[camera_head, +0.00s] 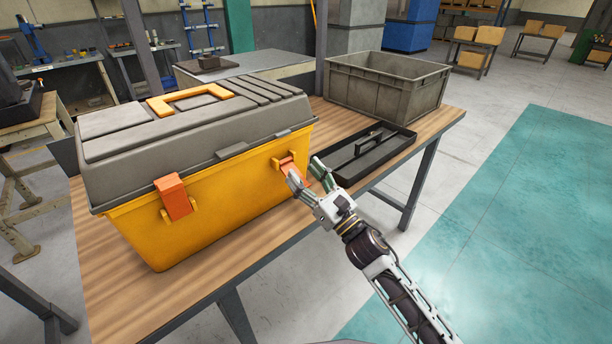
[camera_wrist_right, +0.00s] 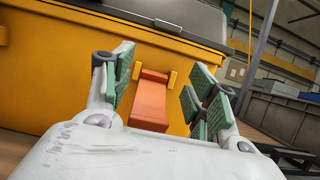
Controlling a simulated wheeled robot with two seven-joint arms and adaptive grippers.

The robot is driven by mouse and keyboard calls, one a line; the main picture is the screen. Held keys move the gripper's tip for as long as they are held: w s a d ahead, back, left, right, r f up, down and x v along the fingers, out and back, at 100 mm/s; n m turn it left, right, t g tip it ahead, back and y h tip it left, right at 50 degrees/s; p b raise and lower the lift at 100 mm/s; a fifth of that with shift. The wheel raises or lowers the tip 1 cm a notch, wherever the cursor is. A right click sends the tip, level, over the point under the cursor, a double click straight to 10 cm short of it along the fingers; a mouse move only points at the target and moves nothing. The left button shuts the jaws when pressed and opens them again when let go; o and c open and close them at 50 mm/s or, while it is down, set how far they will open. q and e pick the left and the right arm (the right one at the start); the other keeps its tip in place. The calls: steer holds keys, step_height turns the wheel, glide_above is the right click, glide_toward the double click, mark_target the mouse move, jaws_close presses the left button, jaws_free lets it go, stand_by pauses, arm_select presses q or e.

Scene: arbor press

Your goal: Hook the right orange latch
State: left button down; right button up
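The toolbox has a yellow body (camera_head: 215,222) and a grey lid (camera_head: 190,130), which is down on it. The right orange latch (camera_head: 286,164) is on the front face, below the lid rim, and appears swung down and outward. In the right wrist view the same latch (camera_wrist_right: 150,102) lies between my fingers, with yellow brackets beside it. My right gripper (camera_head: 306,173) is open in front of it, with green pads on both sides (camera_wrist_right: 160,88). I cannot tell whether a pad touches the latch. The left orange latch (camera_head: 173,196) stands against the lid edge. My left gripper is not in view.
The toolbox stands on a wooden-topped table (camera_head: 255,250). A black tray with a handle (camera_head: 372,152) lies right of the toolbox, and a grey crate (camera_head: 385,90) stands behind the tray. The floor to the right of the table is open.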

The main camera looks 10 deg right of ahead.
steer(key=shift+f, duration=0.1)
steer(key=shift+s+f, duration=0.1)
steer(key=v, duration=1.1)
steer(key=shift+s+d, duration=0.25)
stand_by(0.6)
steer(key=shift+f, duration=0.1)
